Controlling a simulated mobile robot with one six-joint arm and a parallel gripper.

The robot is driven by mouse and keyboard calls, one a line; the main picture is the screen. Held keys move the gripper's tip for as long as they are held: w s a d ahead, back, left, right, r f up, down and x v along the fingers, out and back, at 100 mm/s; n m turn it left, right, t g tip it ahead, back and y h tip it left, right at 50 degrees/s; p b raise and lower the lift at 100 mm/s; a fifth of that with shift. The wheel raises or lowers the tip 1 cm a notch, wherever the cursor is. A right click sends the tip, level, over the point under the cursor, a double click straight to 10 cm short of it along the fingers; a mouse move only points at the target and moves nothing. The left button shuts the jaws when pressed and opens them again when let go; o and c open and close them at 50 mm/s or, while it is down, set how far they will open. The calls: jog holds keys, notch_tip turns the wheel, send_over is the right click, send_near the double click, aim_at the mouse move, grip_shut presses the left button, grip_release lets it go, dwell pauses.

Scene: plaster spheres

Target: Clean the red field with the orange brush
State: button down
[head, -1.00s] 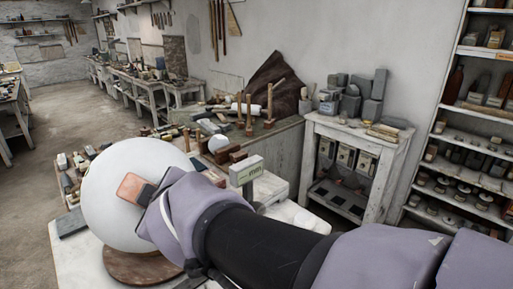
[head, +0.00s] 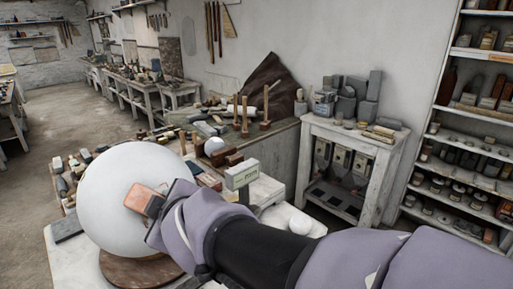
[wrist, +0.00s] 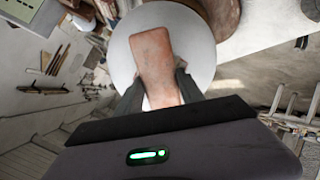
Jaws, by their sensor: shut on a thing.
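A large white plaster sphere (head: 108,205) stands on a round brown wooden base (head: 140,271). My gripper (head: 156,206) is shut on the orange brush (head: 140,198), a flat, block-like piece. The brush lies in front of the sphere's right half in the head view; whether it touches the surface I cannot tell. In the wrist view, the brush (wrist: 152,58) stands out between my two dark fingers (wrist: 158,95), with the sphere (wrist: 119,48) behind it. I see no red field on the visible part of the sphere; the brush and my gripper hide part of it.
Tools crowd the bench (head: 268,145) behind.

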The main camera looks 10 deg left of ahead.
aim_at(141, 199)
jog(key=shift+s+a+r+b, duration=0.2)
jog(key=shift+a+r+b, duration=0.2)
jog(key=shift+a+b, duration=0.2)
jog(key=shift+s+a+r+b, duration=0.2)
jog(key=shift+a+r+b, duration=0.1)
jog(key=shift+a+r, duration=0.25)
jog(key=shift+s+a+r+b, duration=0.15)
jog(key=shift+a+r+b, duration=0.1)
jog(key=shift+a+r, duration=0.25)
jog(key=shift+w+d+f+p, duration=0.2)
jog(key=shift+d+f+p, duration=0.2)
jog(key=shift+d, duration=0.2)
jog(key=shift+w+d+f+p, duration=0.15)
jog(key=shift+d+f+p, duration=0.15)
jog(key=shift+d+f, duration=0.2)
jog(key=shift+w+d+f+p, duration=0.2)
jog(key=shift+d+f+p, duration=0.2)
jog(key=shift+d, duration=0.1)
jog(key=shift+f, duration=0.2)
